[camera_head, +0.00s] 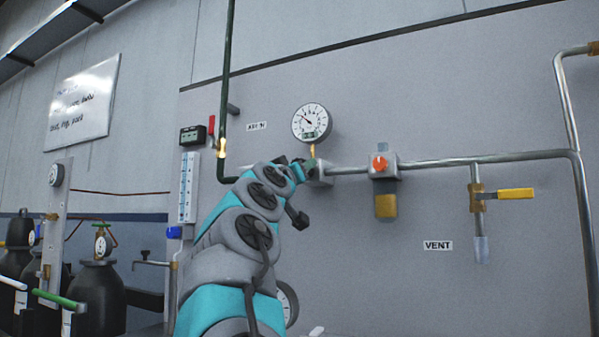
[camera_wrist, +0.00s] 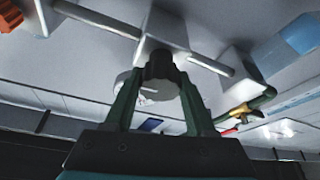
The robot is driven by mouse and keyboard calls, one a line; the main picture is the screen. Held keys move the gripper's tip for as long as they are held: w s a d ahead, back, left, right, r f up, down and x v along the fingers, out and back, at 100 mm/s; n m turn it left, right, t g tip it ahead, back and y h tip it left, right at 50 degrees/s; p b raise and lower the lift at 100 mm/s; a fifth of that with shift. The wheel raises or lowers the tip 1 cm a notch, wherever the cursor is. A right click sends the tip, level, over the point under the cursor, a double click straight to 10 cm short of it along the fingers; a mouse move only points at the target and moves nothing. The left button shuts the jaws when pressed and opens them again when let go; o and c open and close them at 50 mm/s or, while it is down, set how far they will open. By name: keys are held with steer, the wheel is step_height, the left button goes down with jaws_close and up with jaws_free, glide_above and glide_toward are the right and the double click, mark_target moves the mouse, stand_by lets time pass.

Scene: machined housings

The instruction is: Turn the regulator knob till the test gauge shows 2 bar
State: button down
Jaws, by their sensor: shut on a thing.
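The test gauge (camera_head: 311,122) is a round white dial on the wall panel. Its needle points up and left; the numbers are too small to read. Below it a grey regulator block (camera_head: 320,172) sits on the pipe, its left part hidden by my arm. In the wrist view a dark ribbed knob (camera_wrist: 159,65) sticks out of the pale block (camera_wrist: 165,25). My gripper (camera_wrist: 160,76) is shut on this knob, one finger on each side. In the head view my gripper (camera_head: 298,170) is at the block, and the knob is hidden.
Right along the pipe are a unit with an orange knob (camera_head: 380,163) and a yellow valve lever (camera_head: 515,194) above the VENT label (camera_head: 438,245). A green pipe (camera_head: 226,90) runs down left of my gripper. Dark cylinders (camera_head: 98,290) stand lower left.

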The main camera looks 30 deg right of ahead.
steer(key=shift+a+n+t+y+p, duration=0.1)
steer(key=shift+n+t+y+p, duration=0.3)
steer(key=shift+n, duration=0.75)
steer(key=shift+d+n+y+p, duration=0.1)
steer(key=shift+n+y, duration=0.5)
steer(key=shift+n, duration=0.5)
steer(key=shift+a+n+t+y+p, duration=0.15)
steer(key=shift+n+y, duration=0.35)
steer(key=shift+n, duration=0.95)
steer(key=shift+c, duration=1.2)
jaws_free()
steer(key=b+v, duration=0.1)
steer(key=v, duration=0.6)
steer(key=shift+s, duration=0.3)
steer(key=shift+a+f, duration=0.1)
